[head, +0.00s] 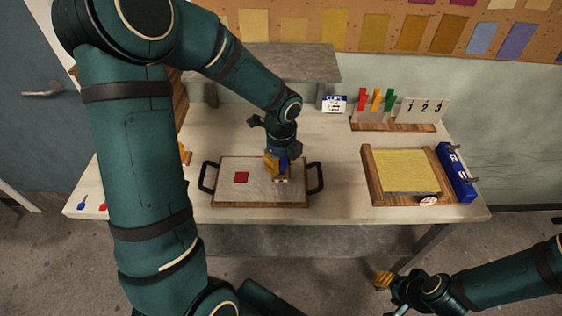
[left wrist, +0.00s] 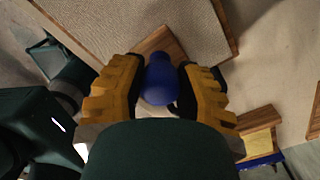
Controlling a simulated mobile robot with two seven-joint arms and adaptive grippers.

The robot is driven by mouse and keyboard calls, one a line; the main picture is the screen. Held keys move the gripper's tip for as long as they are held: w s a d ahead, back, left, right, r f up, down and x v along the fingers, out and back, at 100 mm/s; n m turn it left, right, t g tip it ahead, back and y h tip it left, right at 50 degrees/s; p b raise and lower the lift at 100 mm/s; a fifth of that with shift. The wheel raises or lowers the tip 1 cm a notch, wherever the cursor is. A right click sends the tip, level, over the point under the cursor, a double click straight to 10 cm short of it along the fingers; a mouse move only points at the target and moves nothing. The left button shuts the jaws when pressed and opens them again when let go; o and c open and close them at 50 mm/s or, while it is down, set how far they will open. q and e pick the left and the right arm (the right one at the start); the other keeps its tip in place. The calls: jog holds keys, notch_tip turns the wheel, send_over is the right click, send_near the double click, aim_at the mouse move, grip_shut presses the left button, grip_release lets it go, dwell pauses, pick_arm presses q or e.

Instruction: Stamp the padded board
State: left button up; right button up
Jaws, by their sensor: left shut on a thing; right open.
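The padded board (head: 222,195), a pale panel on a wooden base with black handles at both ends, lies near the table's front edge. My right gripper (head: 384,281) is open and empty, low in front of the table.
A wooden tray (head: 376,188) with a yellow pad (head: 405,171) is at the right, beside a blue box (head: 456,172). Red, orange and green pieces (head: 376,99) and a 1-2-3 card (head: 422,110) stand behind. A raised shelf (head: 285,62) is at the back left. Table between board and tray is clear.

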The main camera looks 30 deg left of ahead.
pick_arm(q)
jog(key=shift+f+b, duration=0.3)
jog(key=shift+f, duration=0.15)
dwell(0.3)
jog(key=shift+f, duration=0.1)
dwell(1.1)
jog(key=shift+s, duration=0.1)
notch_tip(320, 180, up, 3)
jog(key=p, duration=0.2)
jog(key=shift+f+p, duration=0.15)
jog(key=shift+p, duration=0.2)
jog(key=shift+r+p, duration=1.95)
jog(key=shift+r, duration=0.3)
